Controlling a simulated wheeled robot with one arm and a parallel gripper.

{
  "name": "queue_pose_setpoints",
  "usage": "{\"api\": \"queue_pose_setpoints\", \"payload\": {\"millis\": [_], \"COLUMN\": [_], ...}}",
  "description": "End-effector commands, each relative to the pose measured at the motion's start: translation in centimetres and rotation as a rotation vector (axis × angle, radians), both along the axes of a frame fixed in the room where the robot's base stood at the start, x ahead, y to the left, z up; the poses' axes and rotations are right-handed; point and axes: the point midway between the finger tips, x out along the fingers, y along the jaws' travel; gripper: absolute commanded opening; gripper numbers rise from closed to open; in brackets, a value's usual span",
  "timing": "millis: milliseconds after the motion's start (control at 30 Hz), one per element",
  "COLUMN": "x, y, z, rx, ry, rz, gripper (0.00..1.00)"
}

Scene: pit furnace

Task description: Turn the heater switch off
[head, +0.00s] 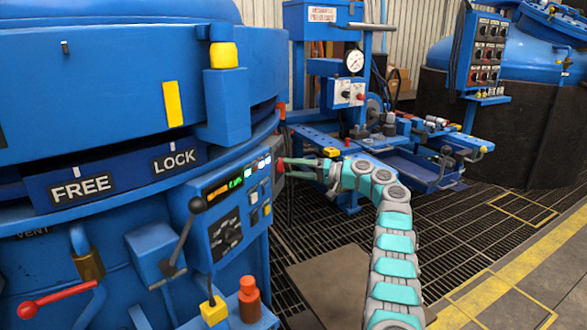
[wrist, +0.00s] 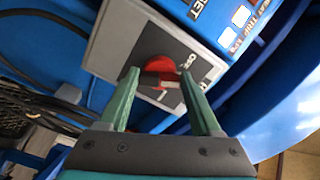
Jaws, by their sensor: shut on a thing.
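The heater switch (wrist: 165,63) is a round red rotary knob with a dark grip bar across it, on a light grey plate. In the wrist view it is partly hidden behind the fingers. My gripper (wrist: 159,76) has its two green fingers on either side of the grip bar and is shut on it. In the head view my gripper (head: 288,163) reaches the right side of the blue control panel (head: 230,207), where only a bit of the red switch (head: 279,165) shows. Some lettering beside the knob is partly covered, so its setting is hard to read.
The blue furnace body (head: 110,85) with its FREE/LOCK plate (head: 120,178) stands at left. A black-knobbed lever (head: 183,235) rises before the panel. A blue bench with a gauge (head: 354,61) stands behind my arm. Grated floor (head: 470,228) lies open at right.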

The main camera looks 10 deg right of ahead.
Motion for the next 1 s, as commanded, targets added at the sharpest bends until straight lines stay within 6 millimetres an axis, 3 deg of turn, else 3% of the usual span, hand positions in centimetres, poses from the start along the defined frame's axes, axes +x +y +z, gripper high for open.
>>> {"api": "queue_pose_setpoints", "payload": {"millis": [500, 1000], "x": [0.04, 0.07], "y": [0.09, 0.13], "z": [-0.3, -0.47], "rx": [-0.146, -0.174], "ry": [-0.306, -0.366], "rz": [0.006, 0.006], "gripper": [0.09, 0.09]}}
